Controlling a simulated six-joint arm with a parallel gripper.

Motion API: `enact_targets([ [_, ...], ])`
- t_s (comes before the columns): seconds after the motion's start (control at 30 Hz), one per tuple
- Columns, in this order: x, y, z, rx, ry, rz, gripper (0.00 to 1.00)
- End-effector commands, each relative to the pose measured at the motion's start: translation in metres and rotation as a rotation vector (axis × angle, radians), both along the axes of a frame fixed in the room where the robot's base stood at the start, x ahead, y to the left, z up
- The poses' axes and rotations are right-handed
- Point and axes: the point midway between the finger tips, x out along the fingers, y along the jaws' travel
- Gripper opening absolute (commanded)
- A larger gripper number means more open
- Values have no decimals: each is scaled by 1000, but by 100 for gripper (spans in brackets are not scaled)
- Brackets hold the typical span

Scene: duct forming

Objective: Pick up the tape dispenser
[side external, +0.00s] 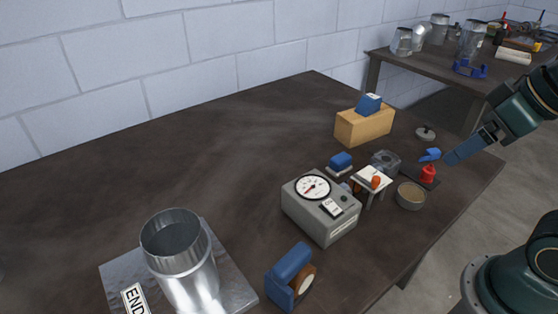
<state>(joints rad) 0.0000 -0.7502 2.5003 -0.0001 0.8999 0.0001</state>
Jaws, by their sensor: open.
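The tape dispenser (288,273) is blue with a tan and white tape roll on its right side. It stands at the front edge of the table, in front of the grey gauge box, with nothing holding it. My gripper (448,158) is at the right end of the table, above the small items there, well away from the dispenser and up to its right. It is open and small in this view, and I see nothing held in it.
A grey gauge box (322,209) stands just behind the dispenser. A metal duct (178,255) on a plate is to its left. A wooden box (364,126), a round tin (410,196) and a red item (428,174) are at the right.

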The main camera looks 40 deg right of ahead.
Motion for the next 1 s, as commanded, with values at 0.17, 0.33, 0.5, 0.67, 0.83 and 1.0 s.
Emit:
enact_targets([
  [0.17,0,0,0,0,0,0,82],
  [0.33,0,0,0,0,0,0,72],
  [0.5,0,0,0,0,0,0,55],
  [0.67,0,0,0,0,0,0,55],
  [0.83,2,1,-1,8,8,-5,55],
  [1.0,12,9,-6,49,41,-25,55],
])
